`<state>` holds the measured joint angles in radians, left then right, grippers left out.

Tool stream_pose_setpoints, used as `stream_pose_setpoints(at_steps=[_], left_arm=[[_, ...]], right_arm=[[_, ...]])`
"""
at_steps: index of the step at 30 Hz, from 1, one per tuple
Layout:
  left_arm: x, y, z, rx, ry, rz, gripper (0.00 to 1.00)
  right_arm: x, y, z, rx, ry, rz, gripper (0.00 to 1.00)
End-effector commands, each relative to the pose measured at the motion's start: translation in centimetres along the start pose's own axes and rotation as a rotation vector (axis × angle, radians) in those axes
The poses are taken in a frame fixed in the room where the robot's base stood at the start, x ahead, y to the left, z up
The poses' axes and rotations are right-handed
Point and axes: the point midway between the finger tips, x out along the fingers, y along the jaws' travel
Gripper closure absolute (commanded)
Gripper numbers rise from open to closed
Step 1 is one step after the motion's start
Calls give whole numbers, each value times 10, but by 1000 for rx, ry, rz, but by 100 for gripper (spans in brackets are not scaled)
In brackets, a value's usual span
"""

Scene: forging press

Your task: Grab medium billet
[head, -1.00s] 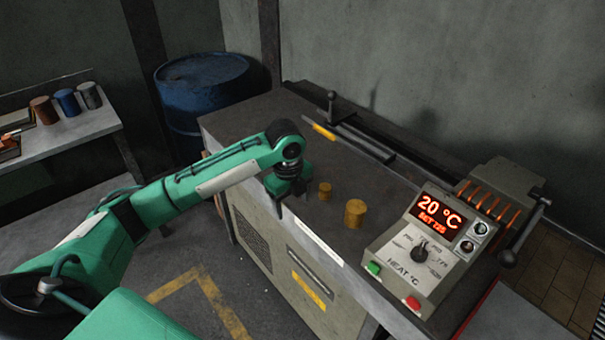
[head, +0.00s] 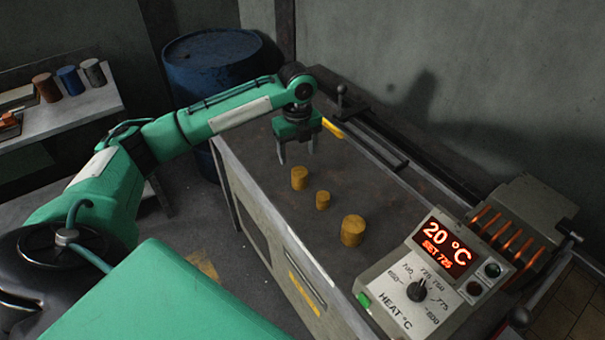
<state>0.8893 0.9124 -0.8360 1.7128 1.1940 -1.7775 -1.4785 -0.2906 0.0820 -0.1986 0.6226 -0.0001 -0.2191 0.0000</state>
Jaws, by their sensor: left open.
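Three yellow-brown cylindrical billets stand upright on the dark bench top in the head view. The medium billet (head: 299,179) is the one farthest back. The small billet (head: 322,200) stands in the middle, and the large billet (head: 352,231) is nearest the heater panel. My left gripper (head: 297,154) points down, open and empty, just behind the medium billet in the picture. Its two fingers are apart. I cannot tell its exact height above the bench. My right gripper is not in view.
A heater control panel (head: 420,284) reading 20 °C stands at the bench's right end, beside a glowing slotted heater (head: 508,235). A rail with a lever (head: 341,98) runs along the back. A blue barrel (head: 208,62) stands behind. A side table (head: 85,110) holds coloured cylinders.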

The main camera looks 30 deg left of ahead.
Motion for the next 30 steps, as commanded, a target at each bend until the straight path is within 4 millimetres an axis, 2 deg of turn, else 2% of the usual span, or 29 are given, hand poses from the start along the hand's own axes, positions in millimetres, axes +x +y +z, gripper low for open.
stream_pose_setpoints(at_steps=[3,6,10,14,18,24,30], left_arm=[[24,0,0,-1,2,2,33],[39,0,-1,-1,2,2,33],[49,-1,0,-1,1,-1,33],[58,-2,0,-1,2,0,33],[78,-4,0,-1,2,2,33],[101,-4,0,-1,0,0,33],[103,-4,1,0,-1,-1,33]], right_arm=[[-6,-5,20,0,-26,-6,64],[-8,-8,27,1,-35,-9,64],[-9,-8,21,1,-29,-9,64],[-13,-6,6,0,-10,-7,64],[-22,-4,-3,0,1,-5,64],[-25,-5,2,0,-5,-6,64],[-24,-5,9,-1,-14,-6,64]])
